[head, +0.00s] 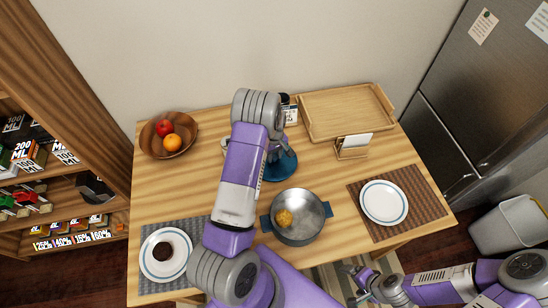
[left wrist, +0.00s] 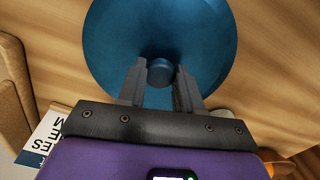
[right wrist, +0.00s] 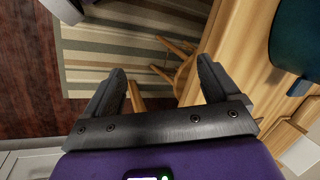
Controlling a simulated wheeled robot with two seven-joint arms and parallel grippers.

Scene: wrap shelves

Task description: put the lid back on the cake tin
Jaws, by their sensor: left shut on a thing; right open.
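The cake tin (head: 299,240) is a round blue pot with two side handles, standing uncovered at the front middle of the table. A golden-brown lump (head: 284,218) lies inside it. The round blue lid (head: 283,171) is behind the tin, partly hidden by my left arm. My left gripper (left wrist: 160,73) is shut on the lid's knob (left wrist: 160,76); I cannot tell whether the lid touches the table. My right gripper (right wrist: 160,85) is open and empty, low beyond the table's front edge. The tin's blue side (right wrist: 301,40) shows at the right wrist view's upper right.
Plates stand on mats left (head: 149,262) and right (head: 384,202). A small printed card (head: 290,114) stands behind the lid.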

